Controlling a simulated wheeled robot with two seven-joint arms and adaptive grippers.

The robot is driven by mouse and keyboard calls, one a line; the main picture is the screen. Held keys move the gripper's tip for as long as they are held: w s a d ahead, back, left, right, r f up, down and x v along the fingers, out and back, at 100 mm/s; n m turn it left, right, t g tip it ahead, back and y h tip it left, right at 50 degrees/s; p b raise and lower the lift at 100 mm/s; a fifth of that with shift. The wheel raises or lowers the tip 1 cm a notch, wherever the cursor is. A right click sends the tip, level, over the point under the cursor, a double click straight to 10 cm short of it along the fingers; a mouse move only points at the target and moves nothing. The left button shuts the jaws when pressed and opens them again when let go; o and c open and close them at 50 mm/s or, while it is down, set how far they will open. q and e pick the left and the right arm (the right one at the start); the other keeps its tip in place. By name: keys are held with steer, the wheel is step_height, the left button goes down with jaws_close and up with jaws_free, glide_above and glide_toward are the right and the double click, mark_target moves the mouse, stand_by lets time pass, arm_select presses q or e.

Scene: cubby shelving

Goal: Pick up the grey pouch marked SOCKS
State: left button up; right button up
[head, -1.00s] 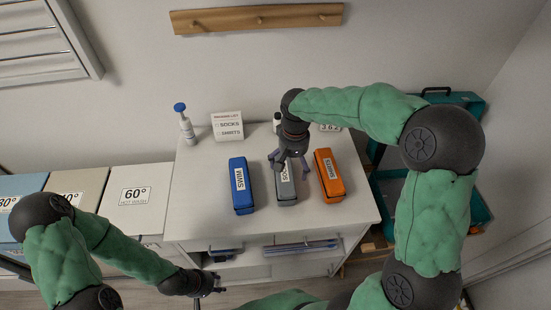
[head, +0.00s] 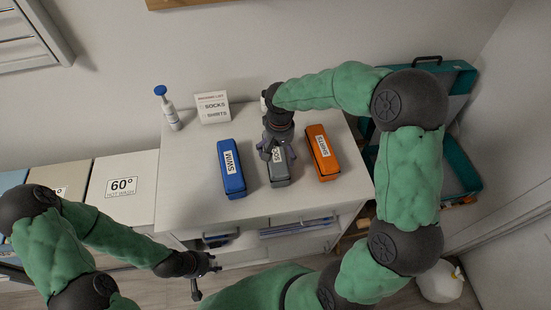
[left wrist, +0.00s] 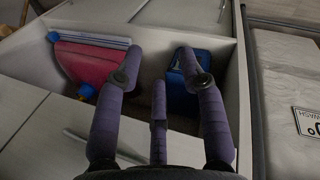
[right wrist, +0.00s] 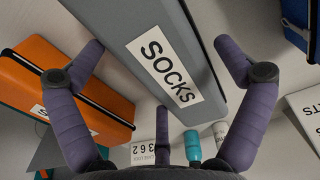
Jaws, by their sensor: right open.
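The grey pouch marked SOCKS (head: 279,178) lies on the white cabinet top between a blue pouch and an orange pouch. My right gripper (head: 277,152) is over it, and hides part of it in the head view. In the right wrist view the grey pouch (right wrist: 188,62) fills the middle, with its SOCKS label facing the camera. The open fingers of my right gripper (right wrist: 160,62) spread to either side of the pouch, not closed on it. My left gripper (head: 206,278) is in front of the cabinet, low down. Its fingers (left wrist: 160,75) are spread and empty in the left wrist view.
The blue SWIM pouch (head: 232,180) and orange SHIRTS pouch (head: 322,165) lie close on either side. A teal case (head: 455,160) stands open at the right.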

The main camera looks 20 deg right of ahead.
step_height(320, 180, down, 3)
steer(key=shift+r, duration=0.1)
steer(key=shift+r, duration=0.1)
steer(key=c, duration=1.2)
steer(key=shift+c, duration=0.3)
steer(key=shift+r, duration=0.1)
